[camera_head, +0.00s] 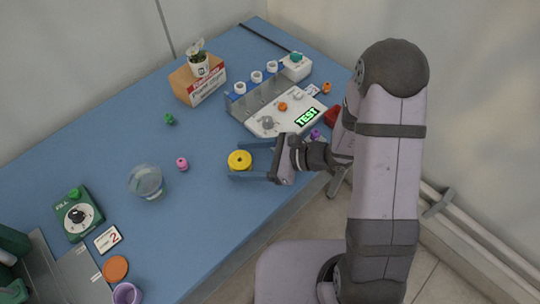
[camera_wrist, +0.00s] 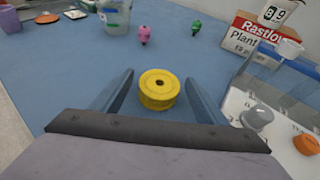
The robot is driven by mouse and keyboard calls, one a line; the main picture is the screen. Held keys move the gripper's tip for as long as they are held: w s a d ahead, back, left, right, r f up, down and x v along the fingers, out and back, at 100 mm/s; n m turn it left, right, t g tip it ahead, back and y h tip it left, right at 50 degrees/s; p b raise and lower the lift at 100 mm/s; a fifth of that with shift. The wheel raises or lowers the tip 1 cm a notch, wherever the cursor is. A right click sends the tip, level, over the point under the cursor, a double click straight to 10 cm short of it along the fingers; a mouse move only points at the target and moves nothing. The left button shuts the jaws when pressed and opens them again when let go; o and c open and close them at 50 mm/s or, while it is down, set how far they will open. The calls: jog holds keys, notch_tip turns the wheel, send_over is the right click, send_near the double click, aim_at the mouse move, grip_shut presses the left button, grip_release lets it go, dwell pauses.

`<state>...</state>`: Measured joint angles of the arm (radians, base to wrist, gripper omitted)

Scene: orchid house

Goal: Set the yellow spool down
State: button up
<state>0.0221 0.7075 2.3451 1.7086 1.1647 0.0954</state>
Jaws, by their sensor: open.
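The yellow spool (camera_head: 240,160) is upright on the blue table near its front edge in the head view. It also shows in the wrist view (camera_wrist: 159,89), with its flat top and centre hole facing up. My gripper (camera_head: 254,162) is open, with one finger on each side of the spool. In the wrist view gaps show between the spool and both fingers. The spool appears to rest on the table, though its underside is hidden.
A white device with a lit TEST display (camera_head: 307,117) stands to the right. A cardboard box (camera_head: 198,80) is at the back. Blue table around the spool is clear.

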jog(key=v, duration=1.1)
jog(key=shift+d, duration=0.1)
jog(key=s+n+g, duration=0.1)
jog(key=s, duration=0.1)
jog(key=s+n+g+h, duration=0.1)
jog(key=s+n, duration=0.1)
jog(key=s+f+n+g+h, duration=0.1)
jog(key=s+n, duration=0.1)
jog(key=shift+g, duration=0.3)
jog(key=s+d+n+t+h, duration=0.1)
jog(key=s+d+n+h, duration=0.1)
jog(key=d+n+h, duration=0.9)
jog(key=d+n, duration=0.1)
jog(key=n, duration=0.3)
jog(key=shift+s+f, duration=0.2)
jog(key=shift+s, duration=0.15)
notch_tip(320, 180, up, 5)
jog(key=p, duration=0.4)
jog(key=shift+r+p, duration=0.15)
jog(key=shift+p, duration=0.25)
